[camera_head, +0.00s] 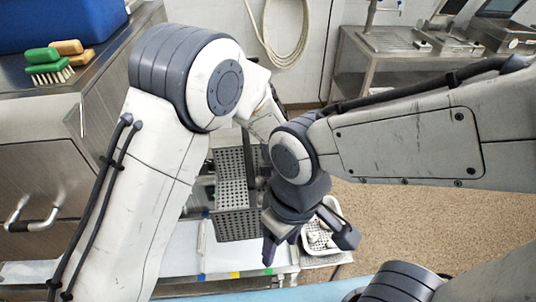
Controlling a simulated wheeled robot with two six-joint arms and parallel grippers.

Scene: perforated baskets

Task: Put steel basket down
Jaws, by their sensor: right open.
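A perforated steel basket (238,225) shows in the middle of the head view, low over or on the pale work surface (225,257). More perforated metal (228,162) shows just behind it; I cannot tell whether it is the same basket. My left arm reaches over from the left and bends down behind my right wrist. The left gripper's jaws are mostly hidden there, and a dark upright part beside the basket may belong to it. My right gripper (308,240) is open, pointing down, just right of the basket, with nothing seen between its fingers.
A white basket (337,208) with small pale items stands behind my right gripper. A steel counter at left holds a blue bin (60,20) and green (47,67) and tan (68,47) brushes. A steel table (385,45) stands at the back right. Brown floor lies open at right.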

